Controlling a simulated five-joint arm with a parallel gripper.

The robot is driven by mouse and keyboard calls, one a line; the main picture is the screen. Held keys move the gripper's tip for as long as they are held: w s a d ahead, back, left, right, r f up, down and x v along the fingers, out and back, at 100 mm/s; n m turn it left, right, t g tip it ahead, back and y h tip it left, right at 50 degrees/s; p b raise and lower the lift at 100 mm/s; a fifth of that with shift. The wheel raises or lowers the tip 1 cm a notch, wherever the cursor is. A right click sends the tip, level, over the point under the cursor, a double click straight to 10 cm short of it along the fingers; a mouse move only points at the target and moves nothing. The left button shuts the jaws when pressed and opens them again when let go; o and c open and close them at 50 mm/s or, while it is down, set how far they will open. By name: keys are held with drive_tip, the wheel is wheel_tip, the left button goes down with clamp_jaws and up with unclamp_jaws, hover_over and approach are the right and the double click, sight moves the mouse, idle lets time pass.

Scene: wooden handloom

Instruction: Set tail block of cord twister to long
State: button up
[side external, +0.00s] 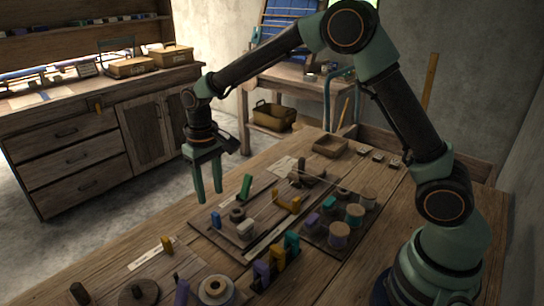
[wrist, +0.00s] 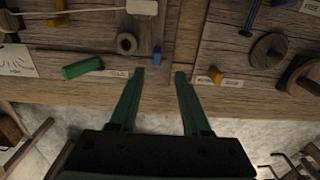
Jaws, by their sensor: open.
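My gripper (side external: 208,194) is open and empty, its fingers pointing down above the table's far edge in the side view. In the wrist view its fingertips (wrist: 160,72) are apart, with bare wood between them. A yellow tab (wrist: 215,75) stands at a pale label strip right of the fingers; the tab also shows in the side view (side external: 167,245). Near it are a dark round disc (wrist: 268,50) and a wooden part (wrist: 300,78) cut off by the frame. I cannot tell which piece is the tail block, nor read its setting.
Several thread spools stand on a tray (side external: 312,232). Purple, yellow and teal upright pieces stand at the front. A drawer cabinet (side external: 70,160) is behind.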

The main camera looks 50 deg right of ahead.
drive_tip(key=shift+r, duration=1.7)
drive_tip(key=s+d+r+t, duration=0.2)
drive_tip(key=s+d+r, duration=0.35)
drive_tip(key=r, duration=0.25)
drive_tip(key=s+d+r+t, duration=0.1)
drive_tip(key=s+d+t, duration=0.2)
drive_tip(key=s, duration=0.9)
drive_tip(key=shift+s+d+r+t, duration=0.2)
drive_tip(key=shift+d+r+t, duration=0.15)
drive_tip(key=shift+d, duration=0.2)
drive_tip(key=shift+r, duration=0.1)
